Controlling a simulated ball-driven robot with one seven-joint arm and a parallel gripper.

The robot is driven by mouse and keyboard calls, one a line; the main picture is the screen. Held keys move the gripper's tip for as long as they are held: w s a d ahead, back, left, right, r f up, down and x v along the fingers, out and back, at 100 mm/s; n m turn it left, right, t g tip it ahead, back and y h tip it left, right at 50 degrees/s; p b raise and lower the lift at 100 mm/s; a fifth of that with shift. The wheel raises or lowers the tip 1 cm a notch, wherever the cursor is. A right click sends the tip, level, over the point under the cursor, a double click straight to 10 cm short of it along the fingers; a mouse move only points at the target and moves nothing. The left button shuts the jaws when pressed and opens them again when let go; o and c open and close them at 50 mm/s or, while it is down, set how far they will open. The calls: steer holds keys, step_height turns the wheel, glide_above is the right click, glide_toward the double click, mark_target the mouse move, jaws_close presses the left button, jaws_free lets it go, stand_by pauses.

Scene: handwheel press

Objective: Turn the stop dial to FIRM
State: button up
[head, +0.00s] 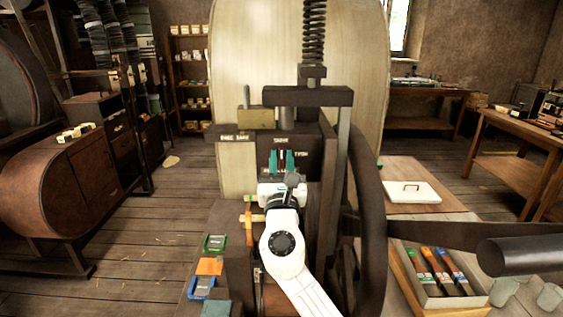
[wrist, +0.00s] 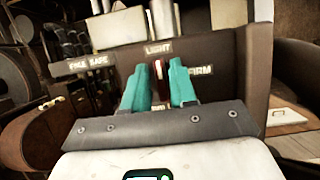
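The stop dial (wrist: 160,72) is on the dark front panel of the press, with a reddish, upright pointer that has a pale mark near its top. The pointer is under the LIGHT label (wrist: 158,49). The FIRM label (wrist: 200,70) is to its right, and a lower label is mostly hidden by my fingers. My gripper (head: 282,160) is in front of the dial with its teal fingers pointing at the panel. In the wrist view the fingers (wrist: 158,76) are apart, one on each side of the pointer, with a gap showing. I cannot tell whether they touch it.
A big dark handwheel (head: 369,215) stands close on the right of my arm, with a long bar and grip (head: 520,254) reaching right. A brass-coloured block (head: 255,118) sits on the ledge marked SAFE. A tray of coloured-label tools (head: 440,272) is at lower right.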

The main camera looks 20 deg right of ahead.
jaws_close()
steer(key=shift+f+m+b, duration=0.1)
steer(key=shift+m+b, duration=0.2)
steer(key=shift+m, duration=0.1)
steer(key=m+g+h+b, duration=0.1)
steer(key=m+h+b, duration=0.1)
steer(key=m, duration=0.1)
steer(key=shift+f+m, duration=0.1)
steer(key=shift+m, duration=0.2)
steer(key=m+g+h+b, duration=0.1)
steer(key=m, duration=0.2)
steer(key=m+g+h+b, duration=0.1)
steer(key=m+b, duration=0.1)
steer(key=m, duration=0.1)
steer(key=m+g+b, duration=0.1)
steer(key=m, duration=0.2)
steer(key=m+g+h+b, duration=0.1)
steer(key=m+g, duration=0.1)
steer(key=m, duration=0.2)
steer(key=shift+d, duration=0.1)
steer(key=m+g, duration=0.1)
steer(key=m, duration=0.3)
steer(key=shift+m+g+b, duration=0.35)
steer(key=shift+m+g, duration=0.05)
steer(key=shift+d+f+m, duration=0.1)
steer(key=shift+m, duration=0.2)
steer(key=shift+o, duration=1.3)
jaws_free()
